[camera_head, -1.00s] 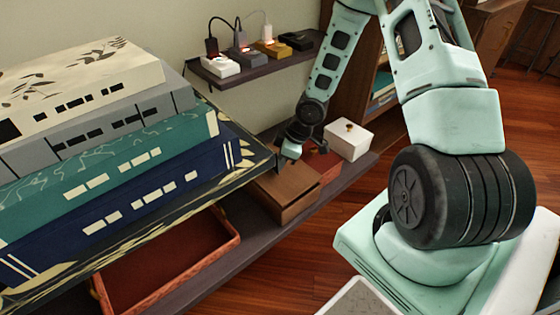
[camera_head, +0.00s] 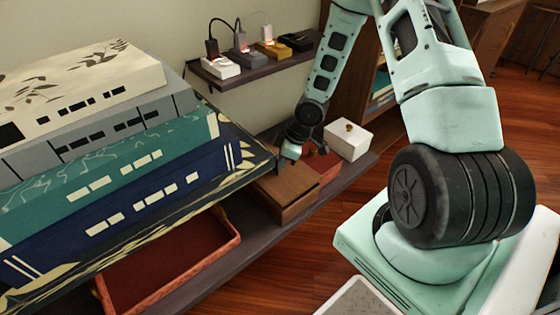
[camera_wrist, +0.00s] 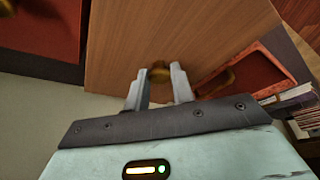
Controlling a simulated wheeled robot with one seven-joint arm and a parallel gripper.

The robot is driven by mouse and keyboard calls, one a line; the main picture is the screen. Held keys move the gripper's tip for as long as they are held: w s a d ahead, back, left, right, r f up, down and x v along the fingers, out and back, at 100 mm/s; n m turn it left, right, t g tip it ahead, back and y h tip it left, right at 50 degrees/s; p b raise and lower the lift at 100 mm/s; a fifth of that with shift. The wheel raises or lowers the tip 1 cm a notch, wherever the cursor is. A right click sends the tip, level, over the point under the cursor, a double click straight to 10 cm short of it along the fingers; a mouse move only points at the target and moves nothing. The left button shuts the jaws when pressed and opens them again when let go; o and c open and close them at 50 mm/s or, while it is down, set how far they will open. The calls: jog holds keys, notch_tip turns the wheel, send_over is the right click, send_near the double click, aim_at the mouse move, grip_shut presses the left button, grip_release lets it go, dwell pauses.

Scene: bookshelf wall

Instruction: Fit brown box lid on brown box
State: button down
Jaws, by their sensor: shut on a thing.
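The brown box lid (camera_head: 290,183) lies over the brown box (camera_head: 300,212) on the low shelf, and its top looks about level. Whether it is fully seated cannot be told, as the seam is small in the head view. In the wrist view the lid (camera_wrist: 185,30) fills the upper middle. My gripper (camera_wrist: 159,75) has its two fingers on either side of the lid's round brass knob (camera_wrist: 160,72) and is shut on it. In the head view my gripper (camera_head: 286,163) is at the lid's far left part, and the knob is hidden there.
A red box (camera_head: 325,165) stands just behind the brown box, then a white box (camera_head: 347,143) with a knobbed lid. A red tray (camera_head: 237,241) lies in front. Large stacked books (camera_head: 110,150) overhang at left. A small shelf with chargers (camera_head: 255,70) is above.

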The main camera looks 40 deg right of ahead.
jog(key=shift+f+b, duration=0.8)
jog(key=shift+f, duration=0.3)
jog(key=c, duration=1.1)
grip_release()
jog(key=p+v, duration=1.1)
jog(key=v, duration=0.6)
jog(key=shift+s+d+r, duration=0.1)
jog(key=shift+d+r, duration=0.1)
jog(key=shift+r, duration=0.05)
